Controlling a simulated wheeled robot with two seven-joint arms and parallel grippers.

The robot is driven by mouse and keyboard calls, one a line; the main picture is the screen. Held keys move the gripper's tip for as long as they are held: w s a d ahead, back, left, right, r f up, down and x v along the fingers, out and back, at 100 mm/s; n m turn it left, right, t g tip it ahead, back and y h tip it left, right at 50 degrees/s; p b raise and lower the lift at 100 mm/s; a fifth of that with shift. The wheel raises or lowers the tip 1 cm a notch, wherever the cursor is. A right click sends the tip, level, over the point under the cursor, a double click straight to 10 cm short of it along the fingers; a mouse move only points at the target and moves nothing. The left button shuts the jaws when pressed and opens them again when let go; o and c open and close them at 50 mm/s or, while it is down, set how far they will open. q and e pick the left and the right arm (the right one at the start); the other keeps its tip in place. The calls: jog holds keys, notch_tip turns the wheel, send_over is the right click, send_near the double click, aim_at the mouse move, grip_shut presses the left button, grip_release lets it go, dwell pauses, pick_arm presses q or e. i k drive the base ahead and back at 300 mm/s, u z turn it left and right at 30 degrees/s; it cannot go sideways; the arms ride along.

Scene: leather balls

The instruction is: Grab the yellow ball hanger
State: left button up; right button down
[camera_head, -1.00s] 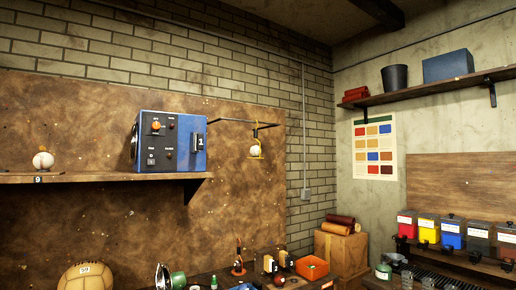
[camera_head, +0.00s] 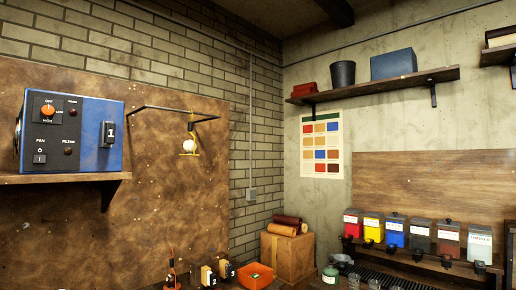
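The yellow ball hanger (camera_head: 191,128) hangs from a thin dark rail (camera_head: 170,110) that sticks out from the wall. It is a slim yellow frame with a small base. A pale ball (camera_head: 188,146) sits in its lower part. Neither of my grippers shows in the head view, so I cannot see where they are relative to the hanger.
A blue machine (camera_head: 90,135) stands on a wall shelf (camera_head: 98,177) left of the hanger. Colored bins (camera_head: 395,231) line the right wall. The air around the hanger looks clear.

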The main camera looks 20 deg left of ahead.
aim_at(190, 124)
jog(key=z, duration=0.7)
jog(key=i, duration=2.2)
jog(key=u, duration=1.15)
jog(key=i, duration=0.8)
jog(key=u, duration=1)
